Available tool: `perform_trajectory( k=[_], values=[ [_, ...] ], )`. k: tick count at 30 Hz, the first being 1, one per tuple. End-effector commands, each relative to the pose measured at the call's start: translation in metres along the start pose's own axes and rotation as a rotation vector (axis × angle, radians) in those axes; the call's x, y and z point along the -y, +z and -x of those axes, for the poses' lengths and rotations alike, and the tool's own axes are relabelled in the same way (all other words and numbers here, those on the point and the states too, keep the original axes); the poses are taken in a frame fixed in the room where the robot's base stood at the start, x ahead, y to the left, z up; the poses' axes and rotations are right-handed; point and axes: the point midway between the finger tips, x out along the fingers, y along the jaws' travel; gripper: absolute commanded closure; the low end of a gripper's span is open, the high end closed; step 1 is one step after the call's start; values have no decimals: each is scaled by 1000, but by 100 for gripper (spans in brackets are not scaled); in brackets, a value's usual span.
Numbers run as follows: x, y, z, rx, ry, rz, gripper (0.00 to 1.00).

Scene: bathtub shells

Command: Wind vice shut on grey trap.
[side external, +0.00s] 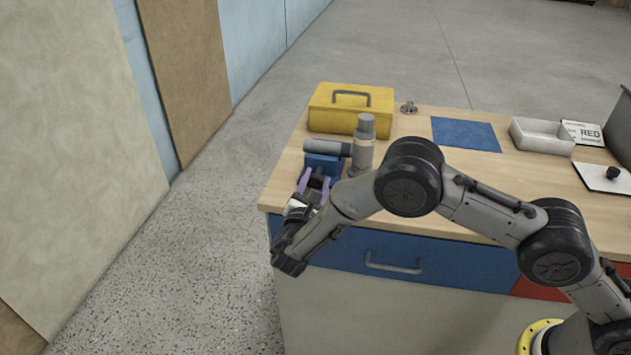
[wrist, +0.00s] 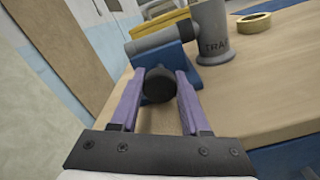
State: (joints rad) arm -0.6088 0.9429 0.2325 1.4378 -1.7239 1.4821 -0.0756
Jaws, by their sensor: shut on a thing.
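The blue vice (side external: 322,165) stands at the bench's left front corner; it also shows in the wrist view (wrist: 186,72). The grey trap (side external: 363,150) is an upright cylinder with a side pipe lying across the top of the vice. In the wrist view the trap (wrist: 214,35) carries letters starting "TRA". Whether the vice jaws touch the pipe cannot be seen. My gripper (side external: 314,183) reaches in from the front, past the bench edge. Its purple fingers are shut on the vice's dark round knob (wrist: 159,85), one on each side.
A yellow toolbox (side external: 350,108) stands behind the vice. A small metal part (side external: 408,107) lies beside it. A blue mat (side external: 465,134), a grey tray (side external: 542,135), a "RED" card (side external: 583,132) and a white plate (side external: 603,177) with a black knob lie to the right.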

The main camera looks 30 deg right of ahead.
Motion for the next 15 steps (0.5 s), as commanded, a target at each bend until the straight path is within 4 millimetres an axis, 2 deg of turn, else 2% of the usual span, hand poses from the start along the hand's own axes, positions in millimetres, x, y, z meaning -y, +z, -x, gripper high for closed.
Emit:
perform_trajectory(
  k=[6, 15],
  values=[
    [0, 0, 0, 0, 0, -189, 100],
    [0, 0, 0, 0, -1, -238, 100]
  ],
)
